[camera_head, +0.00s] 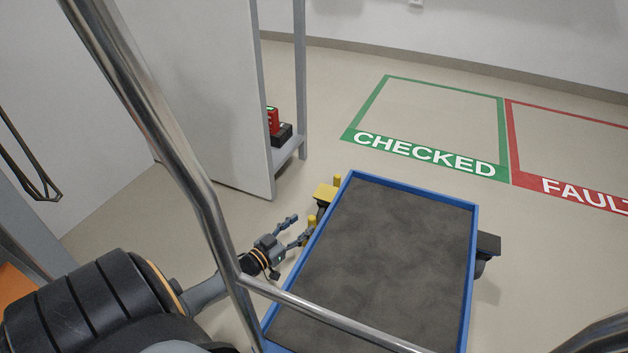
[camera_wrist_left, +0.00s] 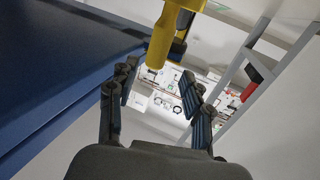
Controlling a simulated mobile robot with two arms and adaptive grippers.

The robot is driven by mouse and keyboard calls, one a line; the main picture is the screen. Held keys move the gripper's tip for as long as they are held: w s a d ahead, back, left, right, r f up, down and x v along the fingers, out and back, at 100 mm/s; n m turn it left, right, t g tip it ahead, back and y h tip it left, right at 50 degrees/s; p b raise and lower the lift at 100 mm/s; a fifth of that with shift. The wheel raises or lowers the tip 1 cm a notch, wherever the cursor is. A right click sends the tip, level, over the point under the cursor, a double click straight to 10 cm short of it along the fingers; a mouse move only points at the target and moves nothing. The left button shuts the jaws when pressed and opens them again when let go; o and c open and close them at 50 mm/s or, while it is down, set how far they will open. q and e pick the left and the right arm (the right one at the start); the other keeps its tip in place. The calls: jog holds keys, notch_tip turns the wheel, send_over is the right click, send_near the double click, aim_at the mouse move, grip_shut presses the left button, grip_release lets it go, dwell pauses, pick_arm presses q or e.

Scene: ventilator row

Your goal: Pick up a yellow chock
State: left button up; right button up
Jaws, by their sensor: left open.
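A yellow chock (camera_head: 325,193) shows beside the left edge of the blue-rimmed cart, with yellow upright pieces near it and a dark part beneath. The cart rim hides some of it. In the left wrist view yellow parts (camera_wrist_left: 163,42) show at the top centre, ahead of the fingers, with a rounded end pointing toward me. My left gripper (camera_head: 298,230) is open and empty, close to the cart's left side, with its fingers pointing toward the yellow parts. In the left wrist view the open gripper (camera_wrist_left: 157,82) has clear space between its fingertips. My right gripper is not in view.
The cart (camera_head: 475,265) has a dark grey top and blue rim, right beside my left gripper. A metal rail crosses the near view. A rack with a white panel (camera_head: 215,100) stands at back left. Floor areas marked CHECKED (camera_head: 430,154) and FAULT (camera_head: 580,190) are empty.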

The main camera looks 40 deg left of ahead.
aim_at(309, 223)
pick_arm(q)
jog(key=w+b, duration=0.2)
jog(key=w, duration=0.1)
jog(key=w+b, duration=0.1)
jog(key=shift+w+d+f, duration=0.15)
jog(key=shift+d+f, duration=0.2)
jog(key=shift+f, duration=0.05)
jog(key=shift+w+r, duration=0.15)
jog(key=shift+w, duration=0.15)
grip_shut()
jog(key=shift+r, duration=0.1)
